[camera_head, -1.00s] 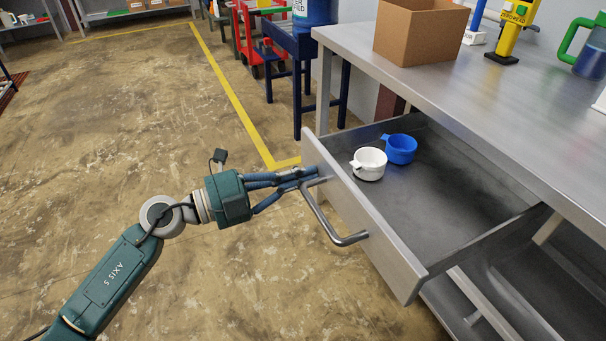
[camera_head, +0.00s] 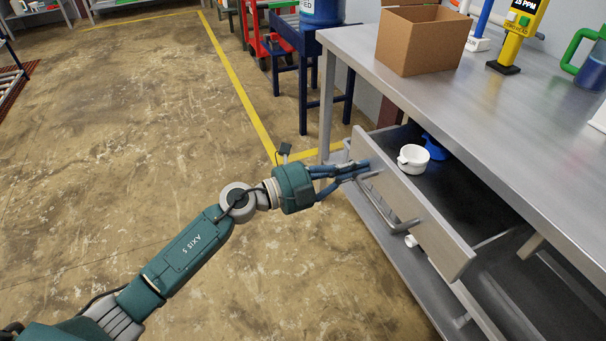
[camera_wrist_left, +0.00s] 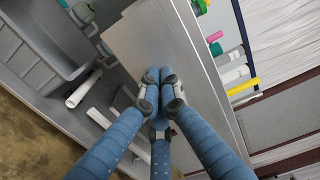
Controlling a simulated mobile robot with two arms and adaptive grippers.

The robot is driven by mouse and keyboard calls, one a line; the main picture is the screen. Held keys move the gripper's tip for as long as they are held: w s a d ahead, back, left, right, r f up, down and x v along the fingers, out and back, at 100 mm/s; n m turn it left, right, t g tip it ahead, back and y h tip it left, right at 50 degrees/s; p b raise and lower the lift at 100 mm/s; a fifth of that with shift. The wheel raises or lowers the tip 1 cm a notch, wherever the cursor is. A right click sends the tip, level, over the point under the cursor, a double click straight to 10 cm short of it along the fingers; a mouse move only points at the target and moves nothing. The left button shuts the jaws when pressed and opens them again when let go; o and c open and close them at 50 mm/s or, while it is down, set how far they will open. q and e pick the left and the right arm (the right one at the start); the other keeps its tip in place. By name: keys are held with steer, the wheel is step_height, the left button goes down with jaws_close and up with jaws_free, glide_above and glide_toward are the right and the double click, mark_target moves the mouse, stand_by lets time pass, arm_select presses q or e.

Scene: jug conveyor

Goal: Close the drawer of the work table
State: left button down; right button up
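The work table's drawer (camera_head: 425,215) is partly open, with a pale grey front and a bar handle (camera_head: 376,207). A white cup (camera_head: 413,159) and a blue cup (camera_head: 437,150) are inside it; the table top partly hides the blue one. My left gripper (camera_head: 374,170) is at the outer face of the drawer front, by the handle's far end. In the left wrist view the fingertips (camera_wrist_left: 159,84) are together, with nothing visible held between them. Contact with the front looks likely, but I cannot be certain. My right gripper is not in view.
The metal table top (camera_head: 480,100) holds a cardboard box (camera_head: 420,42) and a yellow device (camera_head: 520,30). A dark blue stand (camera_head: 303,90) is behind the table. A lower shelf (camera_head: 395,262) lies beneath the drawer.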

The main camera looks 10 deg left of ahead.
arm_select(q)
glide_toward(409, 150)
steer(key=x, duration=0.3)
steer(key=shift+d+f+p, duration=0.15)
steer(key=shift+p, duration=0.2)
steer(key=b+x, duration=0.1)
steer(key=x, duration=0.6)
steer(key=shift+f, duration=0.15)
steer(key=shift+w+d, duration=0.4)
steer(key=shift+d, duration=0.1)
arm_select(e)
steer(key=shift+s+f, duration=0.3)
arm_select(q)
steer(key=shift+r, duration=0.25)
